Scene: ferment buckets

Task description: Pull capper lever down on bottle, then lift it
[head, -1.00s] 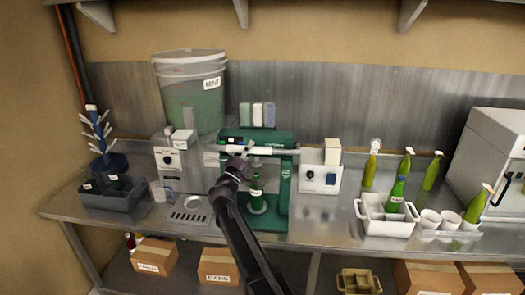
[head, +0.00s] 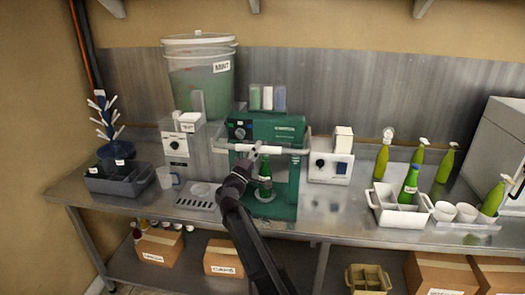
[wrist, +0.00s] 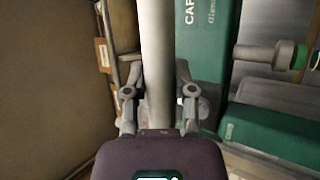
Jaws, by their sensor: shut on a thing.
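The green capper (head: 293,185) stands on the steel bench. Its lever (head: 288,151), a pale horizontal bar, crosses in front of the capper below its top housing. My gripper (head: 258,149) is shut on the middle of the lever. In the wrist view, the fingers of my gripper (wrist: 158,93) sit on either side of the pale lever bar (wrist: 157,45). A green bottle (head: 265,186) with a white label stands upright in the capper, below the lever. My arm hides part of the capper's left side, and the bottle's top is hard to make out.
Left of the capper are a large MINT bucket (head: 203,85), a drain grate (head: 198,197) and a grey bin (head: 125,181). Right are a white control box (head: 331,167), a white crate (head: 401,217) and several green bottles. Bare bench lies between box and crate.

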